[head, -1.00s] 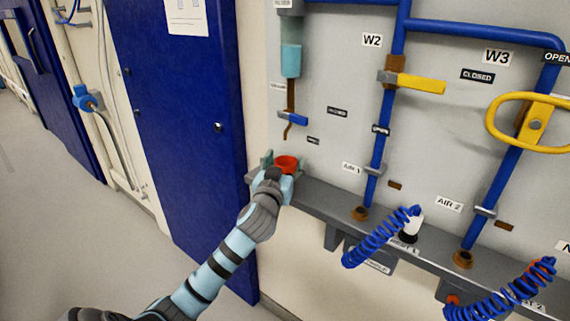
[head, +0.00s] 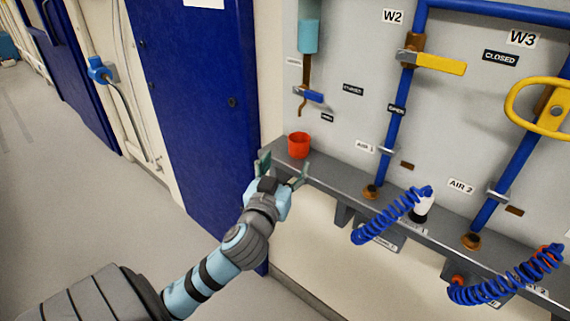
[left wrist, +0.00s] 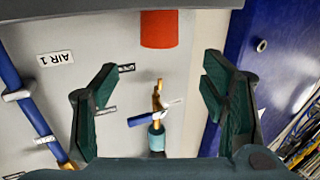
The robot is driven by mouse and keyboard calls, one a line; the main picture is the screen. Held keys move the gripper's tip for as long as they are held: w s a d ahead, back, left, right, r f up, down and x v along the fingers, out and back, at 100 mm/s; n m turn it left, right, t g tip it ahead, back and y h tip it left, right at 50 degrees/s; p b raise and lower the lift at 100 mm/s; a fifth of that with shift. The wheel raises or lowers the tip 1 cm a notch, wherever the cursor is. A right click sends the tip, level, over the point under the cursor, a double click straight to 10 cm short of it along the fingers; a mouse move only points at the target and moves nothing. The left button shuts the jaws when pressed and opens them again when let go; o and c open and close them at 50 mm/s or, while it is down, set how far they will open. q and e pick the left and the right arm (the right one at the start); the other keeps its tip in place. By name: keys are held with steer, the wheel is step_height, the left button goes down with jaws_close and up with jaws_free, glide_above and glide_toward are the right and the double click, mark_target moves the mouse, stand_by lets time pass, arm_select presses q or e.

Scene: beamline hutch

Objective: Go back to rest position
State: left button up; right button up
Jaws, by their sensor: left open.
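My left gripper (head: 283,171) is open and empty just in front of the grey shelf in the head view. In the left wrist view its two dark green fingers (left wrist: 157,100) stand wide apart with nothing between them. A red cup (head: 299,145) stands upright on the left end of the shelf, just beyond the fingertips and apart from them. It also shows at the top of the left wrist view (left wrist: 159,29), where the picture is upside down. My right gripper is not in view.
The grey shelf (head: 335,187) runs along the wall panel with blue pipes, a yellow lever (head: 440,63) and a yellow oval handle (head: 552,108). Blue coiled hoses (head: 392,217) hang at the shelf. A blue door (head: 190,110) stands left. Open floor (head: 80,210) lies further left.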

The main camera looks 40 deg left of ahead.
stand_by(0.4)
arm_select(q)
steer(key=s+d+f+m+g+h, duration=0.1)
steer(key=s+d+f+g, duration=0.15)
steer(key=f, duration=0.35)
steer(key=s+d+f+m+g+h, duration=0.1)
steer(key=s+f+g, duration=0.1)
steer(key=s+f, duration=0.3)
steer(key=s+d+f+g+h, duration=0.1)
steer(key=s+f+g, duration=0.2)
steer(key=f, duration=0.4)
steer(key=s+d+f+m+g+h, duration=0.25)
steer(key=s+d+f, duration=0.2)
steer(key=s, duration=0.25)
steer(key=s+d+f+m+g+h, duration=0.1)
steer(key=s+d+f+g, duration=0.25)
steer(key=s+f, duration=0.2)
steer(key=s+a+f+p, duration=0.25)
steer(key=f+p, duration=0.35)
steer(key=f, duration=0.9)
steer(key=s+f+g+p, duration=0.1)
steer(key=s+f, duration=0.2)
steer(key=s, duration=0.4)
steer(key=s+f+p, duration=0.2)
steer(key=s+f, duration=0.2)
steer(key=s, duration=0.2)
steer(key=shift+s+d+g, duration=0.15)
steer(key=shift+s+g, duration=0.2)
